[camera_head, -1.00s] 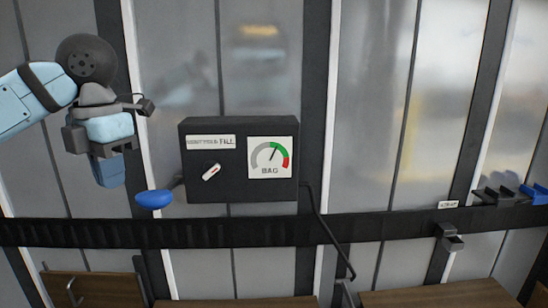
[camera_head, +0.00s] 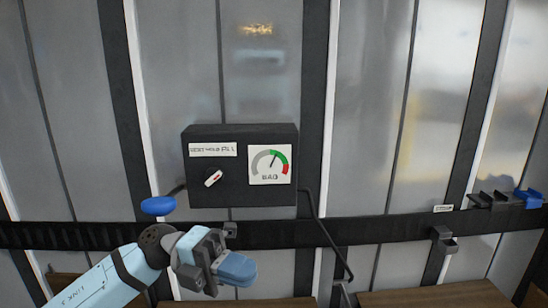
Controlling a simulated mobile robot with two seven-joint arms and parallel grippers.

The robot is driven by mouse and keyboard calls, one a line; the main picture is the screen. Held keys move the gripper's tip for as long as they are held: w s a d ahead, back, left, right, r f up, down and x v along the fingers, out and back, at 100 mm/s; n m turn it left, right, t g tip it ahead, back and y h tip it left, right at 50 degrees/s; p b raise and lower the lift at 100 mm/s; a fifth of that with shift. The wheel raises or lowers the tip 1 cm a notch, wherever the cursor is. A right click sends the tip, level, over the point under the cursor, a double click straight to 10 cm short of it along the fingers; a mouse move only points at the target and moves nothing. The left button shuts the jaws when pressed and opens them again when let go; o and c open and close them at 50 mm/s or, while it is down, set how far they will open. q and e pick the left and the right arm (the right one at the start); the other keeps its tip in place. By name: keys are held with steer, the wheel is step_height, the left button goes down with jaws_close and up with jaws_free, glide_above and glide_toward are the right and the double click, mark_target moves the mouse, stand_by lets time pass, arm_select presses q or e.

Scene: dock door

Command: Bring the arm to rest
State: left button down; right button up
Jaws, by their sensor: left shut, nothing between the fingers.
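My left arm (camera_head: 110,283) is light blue and comes in from the lower left in the head view. Its gripper (camera_head: 238,268) is shut and empty, its blue fingers together and pointing right. It is in front of the dark rail, below the black control box (camera_head: 240,190), and appears apart from it. The box carries a white label, a red-and-white knob (camera_head: 213,178) and a dial gauge (camera_head: 270,165) whose needle points up into the green part. A blue oval handle (camera_head: 158,206) sticks out left of the box, above my arm. My right gripper is not in view.
A dark rail (camera_head: 380,229) runs across the panelled door (camera_head: 372,100). A hose (camera_head: 325,235) hangs right of the box. Dark brackets with a blue one (camera_head: 528,198) sit on the rail at the right. Brown wooden tops (camera_head: 430,295) line the bottom edge.

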arm_select(q)
steer(key=w+a+f+n+t+y+p, duration=0.1)
steer(key=w+a+f+n+t+y, duration=0.15)
steer(key=f+n+t, duration=0.9)
steer(key=w+a+f+n+t+y+p, duration=0.15)
steer(key=a+f+n+t, duration=0.35)
steer(key=n+t, duration=1.1)
steer(key=s+a+f+n+g+y, duration=0.3)
steer(key=s+f, duration=0.6)
steer(key=f, duration=0.3)
steer(key=s+a+f+n+g+y+p, duration=0.1)
steer(key=s+a+f+n+g+y, duration=0.3)
steer(key=f, duration=0.7)
steer(key=s+n+g+y, duration=0.2)
steer(key=s+n+y, duration=0.1)
steer(key=s+n, duration=0.1)
steer(key=shift+s+a+f, duration=0.2)
steer(key=shift+s+f, duration=0.2)
steer(key=shift+s, duration=0.1)
steer(key=c, duration=1.8)
jaws_free()
steer(key=shift+c, duration=0.2)
